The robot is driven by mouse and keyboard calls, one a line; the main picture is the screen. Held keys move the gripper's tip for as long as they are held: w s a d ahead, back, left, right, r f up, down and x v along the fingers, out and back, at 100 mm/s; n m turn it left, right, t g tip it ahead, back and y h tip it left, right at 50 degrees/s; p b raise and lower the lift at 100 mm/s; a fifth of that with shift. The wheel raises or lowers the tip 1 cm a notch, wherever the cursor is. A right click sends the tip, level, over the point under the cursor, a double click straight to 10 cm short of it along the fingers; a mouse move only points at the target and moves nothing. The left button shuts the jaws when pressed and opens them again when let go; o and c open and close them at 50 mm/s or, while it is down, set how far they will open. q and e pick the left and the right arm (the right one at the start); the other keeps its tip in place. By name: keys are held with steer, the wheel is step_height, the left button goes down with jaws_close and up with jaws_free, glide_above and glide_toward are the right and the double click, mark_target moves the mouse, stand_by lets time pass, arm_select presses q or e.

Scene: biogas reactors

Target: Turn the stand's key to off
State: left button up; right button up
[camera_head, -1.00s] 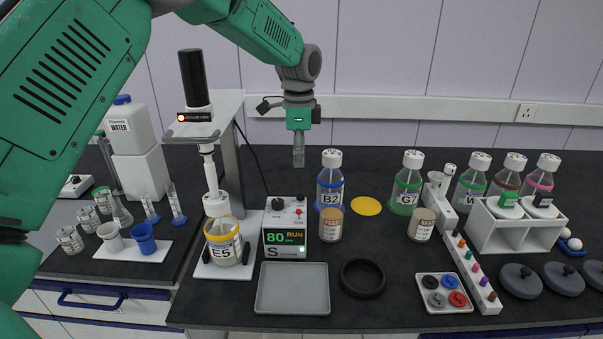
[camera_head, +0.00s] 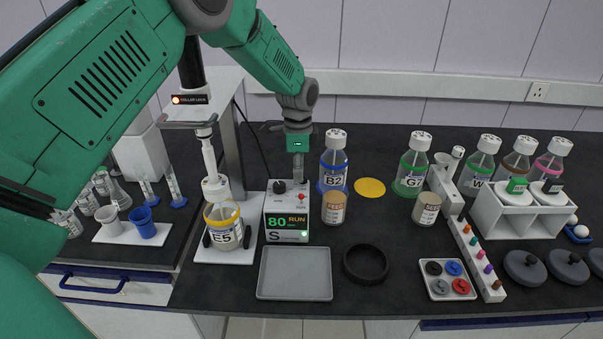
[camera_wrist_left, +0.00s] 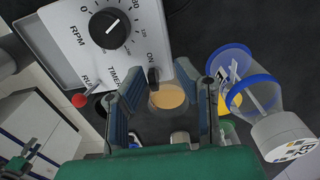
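The stand's white control box (camera_head: 287,218) is marked S, and its green display reads 80 RUN. In the left wrist view its top (camera_wrist_left: 80,45) carries a large black RPM dial (camera_wrist_left: 108,28), a red-tipped part (camera_wrist_left: 79,100) and a small black key (camera_wrist_left: 153,76) beside an ON label. My left gripper (camera_head: 298,180) points down just behind the box's top. In the left wrist view its two blue-grey fingers (camera_wrist_left: 160,82) are apart, with the key between or just beyond their tips; contact cannot be told. My right gripper is out of view.
Bottle B2 (camera_head: 333,165) stands close right of the gripper, with a beige-filled jar (camera_head: 334,207) before it. A grey tray (camera_head: 295,273) and black ring (camera_head: 366,264) lie in front.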

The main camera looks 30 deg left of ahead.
arm_select(q)
steer(key=shift+a+f, duration=0.1)
steer(key=shift+f, duration=0.5)
steer(key=d, duration=0.3)
steer(key=shift+w+d+r, duration=0.1)
steer(key=shift+d+r, duration=0.15)
steer(key=shift+r, duration=0.05)
steer(key=c, duration=0.3)
jaws_close()
steer(key=shift+a+f, duration=0.2)
steer(key=shift+a, duration=0.05)
steer(key=shift+s+a+f, duration=0.1)
steer(key=shift+s+a, duration=0.15)
steer(key=shift+a, duration=0.6)
steer(key=shift+d, duration=0.15)
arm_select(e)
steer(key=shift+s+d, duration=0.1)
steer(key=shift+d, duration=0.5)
